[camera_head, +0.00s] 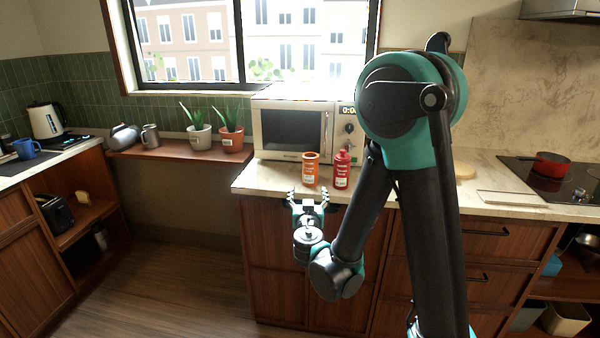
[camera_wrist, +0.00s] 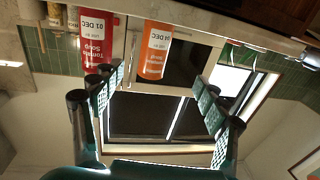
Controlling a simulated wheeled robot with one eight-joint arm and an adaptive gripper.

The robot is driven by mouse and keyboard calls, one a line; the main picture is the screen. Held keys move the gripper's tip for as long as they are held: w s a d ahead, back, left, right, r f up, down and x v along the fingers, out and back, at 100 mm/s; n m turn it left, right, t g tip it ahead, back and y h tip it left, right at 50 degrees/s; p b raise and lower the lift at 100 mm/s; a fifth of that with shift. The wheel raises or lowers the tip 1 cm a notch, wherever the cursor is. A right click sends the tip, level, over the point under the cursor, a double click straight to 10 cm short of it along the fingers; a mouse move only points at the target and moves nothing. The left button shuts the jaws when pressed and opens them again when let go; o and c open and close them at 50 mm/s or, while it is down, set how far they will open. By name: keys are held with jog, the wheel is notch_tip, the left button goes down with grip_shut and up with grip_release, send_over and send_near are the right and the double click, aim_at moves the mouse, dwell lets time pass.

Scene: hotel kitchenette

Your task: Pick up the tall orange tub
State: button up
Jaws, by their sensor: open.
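The tall orange tub (camera_head: 310,170) stands upright on the counter in front of the microwave, with a white label on its side. It also shows upside down in the wrist view (camera_wrist: 155,52), between the two fingers and beyond their tips. A red bottle (camera_head: 341,170) stands just right of it in the head view; in the wrist view the red bottle (camera_wrist: 91,42) is at the left. My gripper (camera_head: 308,196) is open and empty, in front of the counter edge and a little below the tub. It is not touching the tub.
The microwave (camera_head: 291,131) is close behind the tub and bottle. The counter's front edge (camera_head: 262,190) lies between my gripper and the tub. Two potted plants (camera_head: 200,136) stand on a wooden shelf to the left. A red pot (camera_head: 551,164) sits on the hob at right.

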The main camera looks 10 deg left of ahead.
aim_at(309, 174)
jog(key=w, duration=0.9)
jog(key=shift+w+a, duration=0.3)
jog(key=shift+a, duration=0.1)
jog(key=shift+w, duration=3.1)
jog(key=shift+c, duration=0.5)
jog(key=c, duration=1.4)
